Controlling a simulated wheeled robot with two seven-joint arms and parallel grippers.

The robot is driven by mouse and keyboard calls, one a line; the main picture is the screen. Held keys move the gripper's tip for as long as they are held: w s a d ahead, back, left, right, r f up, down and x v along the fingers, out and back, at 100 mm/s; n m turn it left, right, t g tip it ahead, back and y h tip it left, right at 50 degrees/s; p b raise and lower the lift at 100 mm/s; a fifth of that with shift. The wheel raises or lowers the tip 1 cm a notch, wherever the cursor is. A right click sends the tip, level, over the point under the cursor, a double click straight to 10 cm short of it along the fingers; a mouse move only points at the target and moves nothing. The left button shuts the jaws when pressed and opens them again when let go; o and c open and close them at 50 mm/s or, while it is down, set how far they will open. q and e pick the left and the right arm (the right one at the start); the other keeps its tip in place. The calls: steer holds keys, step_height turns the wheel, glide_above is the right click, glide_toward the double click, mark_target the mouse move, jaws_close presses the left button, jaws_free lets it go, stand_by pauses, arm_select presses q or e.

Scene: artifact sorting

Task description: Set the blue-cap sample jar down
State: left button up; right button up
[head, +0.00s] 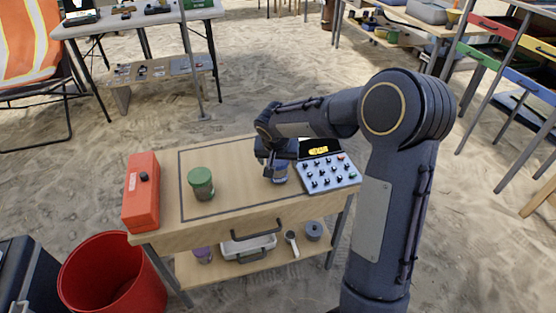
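The blue-cap sample jar (280,178) is at my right gripper (272,163), over the right part of the outlined area on the small wooden table (235,219). Only the jar's lower part shows clearly below the fingers; the gripper mostly covers its cap. The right gripper points down and appears closed around the jar's top. The jar looks upright, at or just above the tabletop; I cannot tell whether its base touches. My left gripper is not in view.
A green-lidded jar (201,184) stands left on the outlined area. An orange-red case (142,192) lies at the left edge. A device with several knobs (328,174) is close right of the gripper. The tabletop between the jars is clear. A red bucket (113,275) stands front left.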

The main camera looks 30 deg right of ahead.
steer(key=shift+r+p, duration=0.3)
steer(key=shift+r, duration=0.25)
steer(key=p+v, duration=0.2)
steer(key=v, duration=0.9)
steer(key=s+a+n+t+y, duration=0.1)
steer(key=s+a+n+y, duration=0.1)
steer(key=s, duration=1.1)
steer(key=s+a+n+t+y, duration=0.1)
steer(key=s+a+n+y, duration=0.2)
steer(key=s+a, duration=0.4)
steer(key=s+y, duration=0.1)
steer(key=s, duration=0.4)
steer(key=shift+s+f+n, duration=0.3)
steer(key=shift+s, duration=0.05)
steer(key=shift+a, duration=0.1)
step_height(320, 180, up, 18)
steer(key=p, duration=1.8)
steer(key=shift+r, duration=0.2)
